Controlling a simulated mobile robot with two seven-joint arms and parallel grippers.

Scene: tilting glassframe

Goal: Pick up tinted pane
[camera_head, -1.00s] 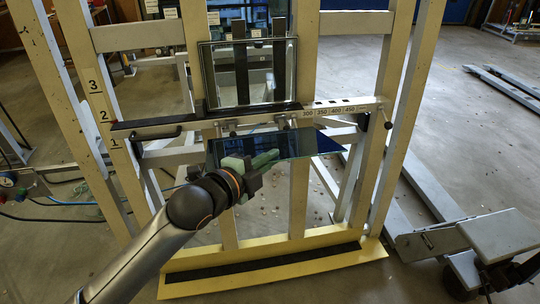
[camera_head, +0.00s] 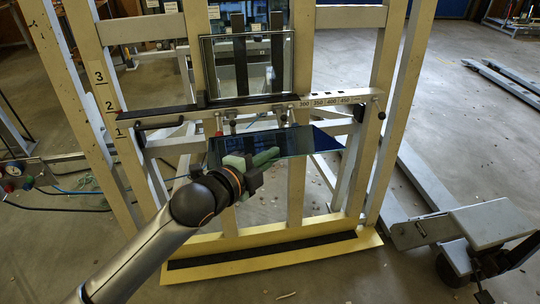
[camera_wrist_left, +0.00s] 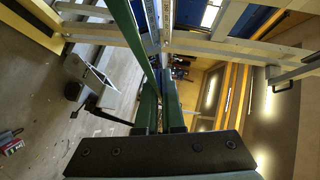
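The tinted pane (camera_head: 300,142) is a dark bluish sheet that hangs in front of the frame, below its ledge, tilted toward me. My left gripper (camera_head: 262,158) has its green fingers at the pane's left part and appears shut on it. In the left wrist view the pane (camera_wrist_left: 132,38) shows nearly edge-on as a long green strip running down between the fingertips (camera_wrist_left: 160,105). A clear pane (camera_head: 246,66) stands upright on the frame's dark ledge (camera_head: 210,107). My right gripper is in neither view.
The cream tilting frame (camera_head: 303,200) stands close in front, with a scaled crossbar (camera_head: 335,98) and a yellow foot plate (camera_head: 350,245). A grey pallet-truck-like device (camera_head: 470,225) is at the right. Cables (camera_head: 60,208) lie at the left.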

